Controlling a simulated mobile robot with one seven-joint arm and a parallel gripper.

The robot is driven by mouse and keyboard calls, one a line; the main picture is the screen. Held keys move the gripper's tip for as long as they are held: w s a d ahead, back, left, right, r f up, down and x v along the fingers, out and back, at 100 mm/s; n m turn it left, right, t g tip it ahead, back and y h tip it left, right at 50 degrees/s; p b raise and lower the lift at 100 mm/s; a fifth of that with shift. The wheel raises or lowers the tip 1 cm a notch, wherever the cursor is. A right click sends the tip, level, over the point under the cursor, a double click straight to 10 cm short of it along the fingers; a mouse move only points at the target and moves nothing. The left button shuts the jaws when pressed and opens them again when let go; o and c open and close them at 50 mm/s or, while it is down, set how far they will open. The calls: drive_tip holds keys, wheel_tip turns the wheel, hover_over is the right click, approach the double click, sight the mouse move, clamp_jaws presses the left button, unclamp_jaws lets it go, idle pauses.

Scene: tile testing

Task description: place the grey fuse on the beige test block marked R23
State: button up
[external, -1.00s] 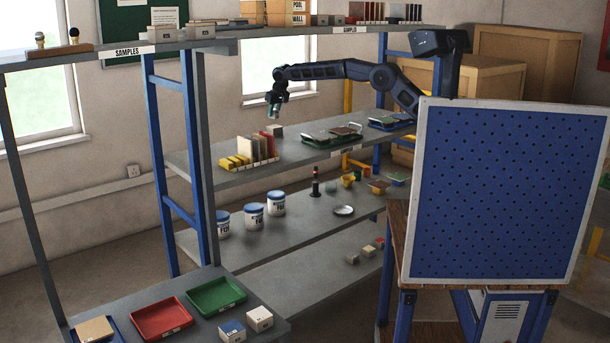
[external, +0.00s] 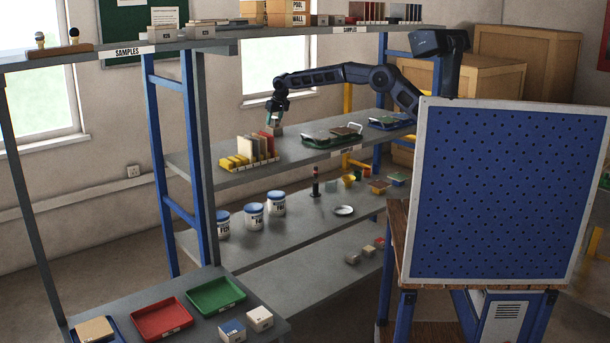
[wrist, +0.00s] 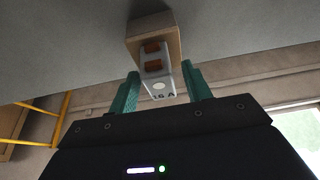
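The grey fuse (wrist: 158,82), marked 16 A and with two brown patches, is between the two green fingers of my gripper (wrist: 160,82). In the wrist view a gap shows on each side of it, so the fingers look open. The fuse stands against the face of a beige block (wrist: 171,38) and appears to rest on it. No R23 mark can be read. In the external view my gripper (external: 276,117) is just above a small block (external: 277,131) on the middle shelf. The fuse cannot be made out there.
The shelf board above (external: 290,33) carries boxes and samples. Blue-lidded tins (external: 254,215) stand on the shelf below.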

drive_tip(key=v, duration=1.2)
drive_tip(key=shift+r, duration=0.15)
idle(0.3)
